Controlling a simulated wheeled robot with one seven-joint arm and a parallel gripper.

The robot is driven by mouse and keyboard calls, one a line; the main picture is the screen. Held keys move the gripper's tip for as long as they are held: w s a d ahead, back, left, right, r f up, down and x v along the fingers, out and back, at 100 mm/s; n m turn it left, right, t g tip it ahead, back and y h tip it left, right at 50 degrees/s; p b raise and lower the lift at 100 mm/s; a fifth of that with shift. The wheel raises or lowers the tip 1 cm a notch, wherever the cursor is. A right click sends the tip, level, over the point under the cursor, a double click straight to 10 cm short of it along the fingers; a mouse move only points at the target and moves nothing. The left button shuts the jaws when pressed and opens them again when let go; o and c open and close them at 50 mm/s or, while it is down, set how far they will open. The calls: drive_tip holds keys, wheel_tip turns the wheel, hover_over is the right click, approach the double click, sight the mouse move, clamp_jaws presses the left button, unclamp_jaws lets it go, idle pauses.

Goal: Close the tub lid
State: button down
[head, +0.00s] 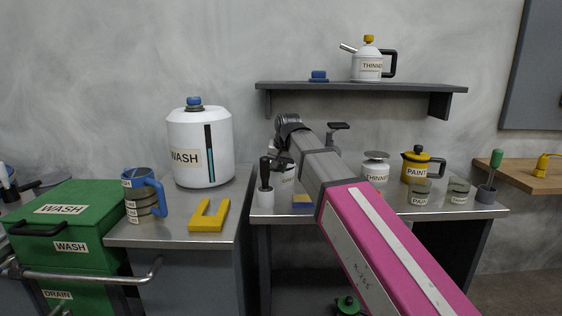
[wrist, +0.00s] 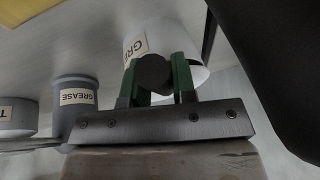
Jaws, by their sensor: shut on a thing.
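A white tub (wrist: 182,42) with a GREASE label is just beyond my gripper in the wrist view. In the head view, the white tub (head: 286,173) is mostly hidden behind my arm and gripper. My gripper (wrist: 155,78) has its green-padded fingers closed on a dark round knob (wrist: 153,71) in front of the tub. How the knob joins the tub or its lid is hidden, and I cannot tell the lid's angle. In the head view my gripper (head: 283,160) is low over the metal bench.
A black-handled tool (head: 265,173) stands in a holder close left of my gripper. A grey GREASE cup (wrist: 76,103) is near it in the wrist view. A THINNER container (head: 375,171) and yellow PAINT pot (head: 416,166) stand right. A shelf (head: 350,87) overhangs behind.

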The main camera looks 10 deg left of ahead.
drive_tip(key=shift+s+f+t, duration=0.2)
drive_tip(key=shift+f+t, duration=0.2)
drive_tip(key=shift+f, duration=0.3)
drive_tip(key=shift+w+r, duration=0.1)
drive_tip(key=c, duration=0.9)
unclamp_jaws()
drive_tip(key=shift+r, duration=0.1)
drive_tip(key=v, duration=1)
drive_tip(key=shift+d+r, duration=0.2)
drive_tip(key=shift+r, duration=0.05)
